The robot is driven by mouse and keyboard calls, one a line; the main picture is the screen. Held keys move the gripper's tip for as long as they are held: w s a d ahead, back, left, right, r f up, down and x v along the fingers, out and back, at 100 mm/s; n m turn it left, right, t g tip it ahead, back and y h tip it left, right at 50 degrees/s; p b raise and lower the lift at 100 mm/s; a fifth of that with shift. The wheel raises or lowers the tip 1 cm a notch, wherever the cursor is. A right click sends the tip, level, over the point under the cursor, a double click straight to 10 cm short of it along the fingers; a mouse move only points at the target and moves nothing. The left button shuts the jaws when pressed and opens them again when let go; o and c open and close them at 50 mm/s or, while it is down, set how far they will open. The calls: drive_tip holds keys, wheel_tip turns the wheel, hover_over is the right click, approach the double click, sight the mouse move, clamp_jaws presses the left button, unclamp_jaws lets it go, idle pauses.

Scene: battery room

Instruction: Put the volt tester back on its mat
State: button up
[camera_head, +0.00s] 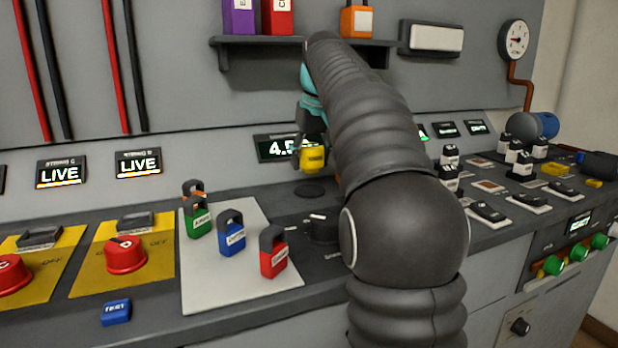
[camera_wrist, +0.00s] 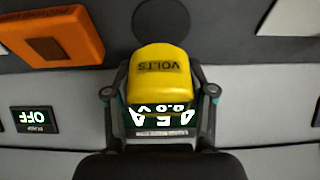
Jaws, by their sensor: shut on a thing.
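The volt tester (camera_head: 313,159) is a small yellow block, held upright or nearly so above the back of the bench. In the wrist view the tester (camera_wrist: 161,62) shows the word VOLTS upside down. My gripper (camera_head: 311,136) is shut on it, with one finger on each side in the wrist view (camera_wrist: 160,92). A dark round mat (camera_head: 310,192) lies bare on the bench top just below the tester in the head view. A dark disc, seemingly this mat (camera_wrist: 160,21), shows beyond the tester in the wrist view, with the tester apart from it.
A lit display (camera_head: 276,149) is on the wall behind the tester. An orange object (camera_wrist: 48,38) lies to one side. Padlocks, including a blue one (camera_head: 232,234), stand on a pale plate (camera_head: 200,290) left of the mat. A dark rotary knob (camera_head: 321,229) is in front of the mat.

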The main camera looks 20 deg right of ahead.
sight(309, 189)
drive_tip(key=shift+a+f+b, duration=0.1)
drive_tip(key=shift+f+b, duration=0.5)
drive_tip(key=shift+f, duration=1.45)
drive_tip(key=shift+f, duration=0.1)
drive_tip(key=o, duration=1)
drive_tip(key=p+v, duration=0.2)
drive_tip(key=v, duration=1)
